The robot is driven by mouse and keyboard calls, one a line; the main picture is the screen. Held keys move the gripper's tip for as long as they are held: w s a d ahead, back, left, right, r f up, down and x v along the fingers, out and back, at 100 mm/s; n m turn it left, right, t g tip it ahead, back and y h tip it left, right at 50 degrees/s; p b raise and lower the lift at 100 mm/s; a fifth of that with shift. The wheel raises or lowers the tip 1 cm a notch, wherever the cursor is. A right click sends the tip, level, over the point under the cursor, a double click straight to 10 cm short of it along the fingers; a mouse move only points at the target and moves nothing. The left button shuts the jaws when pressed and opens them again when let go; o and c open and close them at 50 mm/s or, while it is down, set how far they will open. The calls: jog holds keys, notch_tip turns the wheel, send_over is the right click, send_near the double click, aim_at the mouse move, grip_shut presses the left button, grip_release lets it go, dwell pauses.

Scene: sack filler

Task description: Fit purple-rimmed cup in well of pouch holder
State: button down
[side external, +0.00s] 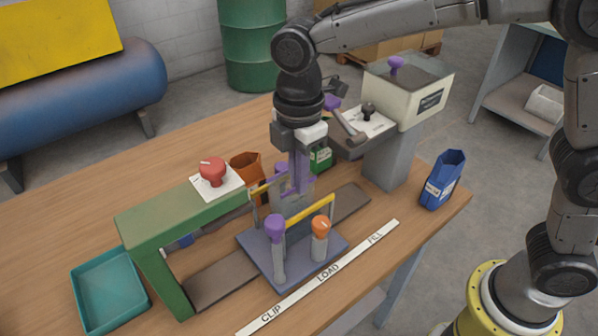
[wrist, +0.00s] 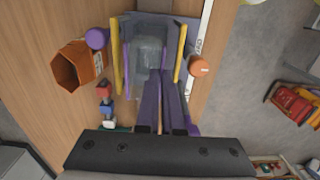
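The pouch holder (side external: 255,243) is a blue-grey plate with two yellow-topped rails. Between the rails is a clear, greyish vessel with purple edging, which I take for the purple-rimmed cup (wrist: 149,55); the side view shows it only partly, behind my fingers. My gripper (side external: 297,190) points down over the holder, its purple fingers close together by the cup. In the wrist view the fingers (wrist: 161,88) overlap the cup's lower end. I cannot tell whether they grip its wall, nor whether its bottom is seated in the well, which is hidden.
Purple-capped (side external: 275,228) and orange-capped (side external: 320,226) posts stand at the holder's near side. A green press frame (side external: 170,215) with a red knob is left, an orange container (wrist: 75,66) behind, a blue pouch (side external: 442,180) right. A teal tray (side external: 110,288) is front left.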

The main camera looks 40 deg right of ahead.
jog(key=shift+f, duration=2.15)
jog(key=c, duration=1)
grip_release()
jog(key=shift+r, duration=0.1)
